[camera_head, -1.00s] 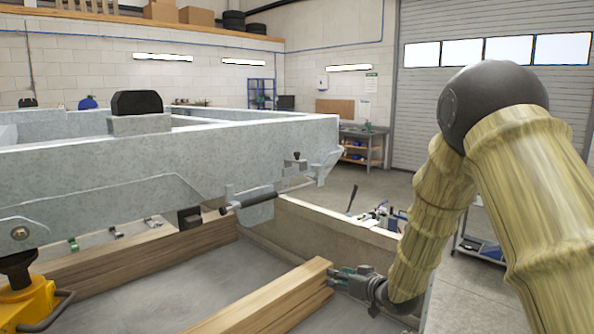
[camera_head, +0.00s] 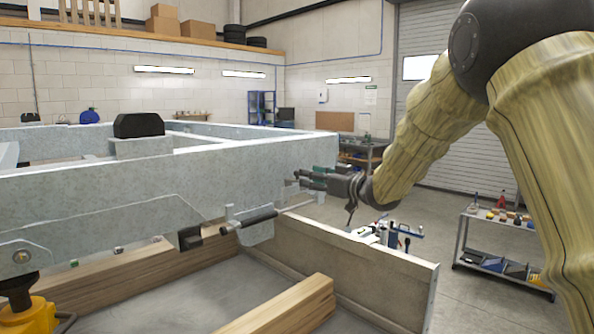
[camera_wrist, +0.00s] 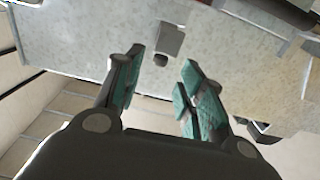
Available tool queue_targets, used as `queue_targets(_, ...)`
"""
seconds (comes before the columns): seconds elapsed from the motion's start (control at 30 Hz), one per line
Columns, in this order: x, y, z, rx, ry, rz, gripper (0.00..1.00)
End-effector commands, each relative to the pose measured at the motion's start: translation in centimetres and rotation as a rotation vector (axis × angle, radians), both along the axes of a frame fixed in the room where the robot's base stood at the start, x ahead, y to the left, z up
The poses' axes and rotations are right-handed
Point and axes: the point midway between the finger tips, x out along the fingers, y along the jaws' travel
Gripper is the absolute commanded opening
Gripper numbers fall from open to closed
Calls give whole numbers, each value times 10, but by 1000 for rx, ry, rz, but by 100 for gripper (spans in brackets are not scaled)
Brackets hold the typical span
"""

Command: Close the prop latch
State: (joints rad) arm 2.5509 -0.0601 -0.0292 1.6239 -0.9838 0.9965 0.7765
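A galvanized trailer frame (camera_head: 120,180) spans the left and middle of the head view. A small grey block with a dark knob (camera_wrist: 168,42), which looks like the prop latch, sits on the frame's face in the wrist view. My gripper (camera_head: 300,178) is at the frame's right end in the head view and largely hides that block there. In the wrist view my gripper (camera_wrist: 162,62) is open, its teal-padded fingers apart. The block lies just beyond and between the fingertips, with no clear contact. A bracket with a dark cylindrical handle (camera_head: 250,221) hangs lower left of my gripper.
Wooden beams (camera_head: 285,308) and a low wooden wall (camera_head: 350,265) lie below the frame. A yellow jack (camera_head: 28,315) stands at the lower left. A tool cart (camera_head: 500,265) is at the right.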

Motion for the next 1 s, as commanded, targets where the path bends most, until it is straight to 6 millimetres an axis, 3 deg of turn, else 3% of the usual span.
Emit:
queue_targets(0.4, 41, 41, 2, -1, 1, 0, 39)
queue_targets(0.87, 47, 47, 0, 1, 1, 0, 39)
queue_targets(1.0, 47, 47, 0, 1, 1, 0, 14)
